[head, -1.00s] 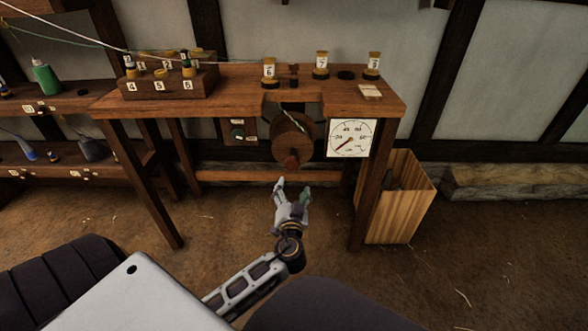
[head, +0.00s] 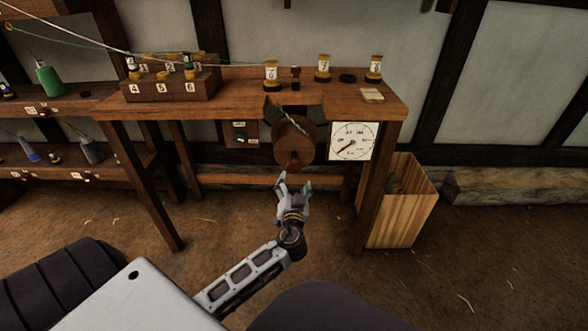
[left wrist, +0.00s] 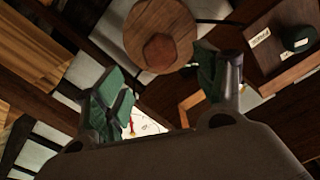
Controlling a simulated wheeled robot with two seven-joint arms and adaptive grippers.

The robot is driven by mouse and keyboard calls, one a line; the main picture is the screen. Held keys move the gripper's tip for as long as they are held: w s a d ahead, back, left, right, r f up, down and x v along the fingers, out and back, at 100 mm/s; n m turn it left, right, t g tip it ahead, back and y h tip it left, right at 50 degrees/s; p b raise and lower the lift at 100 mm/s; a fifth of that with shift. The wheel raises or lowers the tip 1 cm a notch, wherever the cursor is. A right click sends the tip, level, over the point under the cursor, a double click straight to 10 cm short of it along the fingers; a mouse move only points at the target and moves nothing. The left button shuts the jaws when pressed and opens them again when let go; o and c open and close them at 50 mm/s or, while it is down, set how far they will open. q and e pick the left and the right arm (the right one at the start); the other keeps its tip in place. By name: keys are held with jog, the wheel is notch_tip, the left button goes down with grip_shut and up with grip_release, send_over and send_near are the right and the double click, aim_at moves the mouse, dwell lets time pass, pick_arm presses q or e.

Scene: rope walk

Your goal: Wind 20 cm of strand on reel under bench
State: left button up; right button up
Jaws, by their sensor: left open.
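The wooden reel (head: 294,136) hangs under the front of the bench (head: 230,106), with a pale strand coming down to it from the bench top. A reddish-brown knob (head: 293,165) sits low on its face. My left gripper (head: 293,184) is open and empty, just below and in front of the knob. In the left wrist view the reel (left wrist: 175,30) and its knob (left wrist: 161,53) show beyond the two open fingers (left wrist: 165,88). A round dial (head: 353,141) with a red needle pointing lower left hangs right of the reel. My right gripper is not in view.
Numbered bobbins (head: 271,76) and a wooden block (head: 162,84) of small bobbins stand on the bench. A switch box (head: 240,134) is left of the reel. A wooden bin (head: 405,208) stands by the right leg. Shelves (head: 62,105) are at left.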

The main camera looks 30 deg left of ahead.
aim_at(294, 169)
pick_arm(q)
jog(key=shift+b+x, duration=0.95)
jog(key=shift+x, duration=3.9)
jog(key=shift+c, duration=0.4)
jog(key=c, duration=1)
